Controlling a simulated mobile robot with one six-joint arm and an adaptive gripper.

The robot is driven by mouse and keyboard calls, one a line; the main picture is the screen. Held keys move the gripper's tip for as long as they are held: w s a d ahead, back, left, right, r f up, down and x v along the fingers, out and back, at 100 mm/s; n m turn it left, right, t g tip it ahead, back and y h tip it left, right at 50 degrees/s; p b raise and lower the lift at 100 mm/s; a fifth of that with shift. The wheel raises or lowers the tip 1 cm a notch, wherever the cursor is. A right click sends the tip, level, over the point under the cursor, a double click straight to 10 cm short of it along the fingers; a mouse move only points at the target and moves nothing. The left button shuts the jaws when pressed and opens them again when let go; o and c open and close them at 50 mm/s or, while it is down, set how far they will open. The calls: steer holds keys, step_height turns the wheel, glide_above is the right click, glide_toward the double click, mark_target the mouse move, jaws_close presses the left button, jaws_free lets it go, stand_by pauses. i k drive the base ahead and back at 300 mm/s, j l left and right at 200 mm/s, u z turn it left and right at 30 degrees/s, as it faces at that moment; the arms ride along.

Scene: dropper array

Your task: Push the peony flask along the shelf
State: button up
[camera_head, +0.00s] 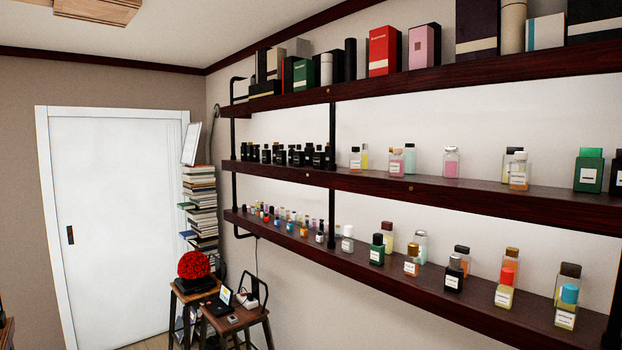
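No label reading "peony" is legible, so I cannot tell for sure which bottle is the peony flask. Pink flasks stand on the middle shelf (480,196). One is a clear square flask with pink liquid (452,165) and a pale cap, upright and apart from its neighbours. Another pink flask (397,167) with a white label stands left of it, close in front of a green-tinted bottle (410,157). My gripper is not in view.
Small orange and clear bottles (518,175) and a dark green bottle (589,172) stand farther right on the middle shelf. Black bottles crowd its left part. The lower shelf (400,280) holds many bottles, the upper shelf (400,81) boxes. A stool with red flowers (193,266) stands left.

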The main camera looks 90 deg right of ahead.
mark_target(398, 162)
steer(key=z, duration=3.75)
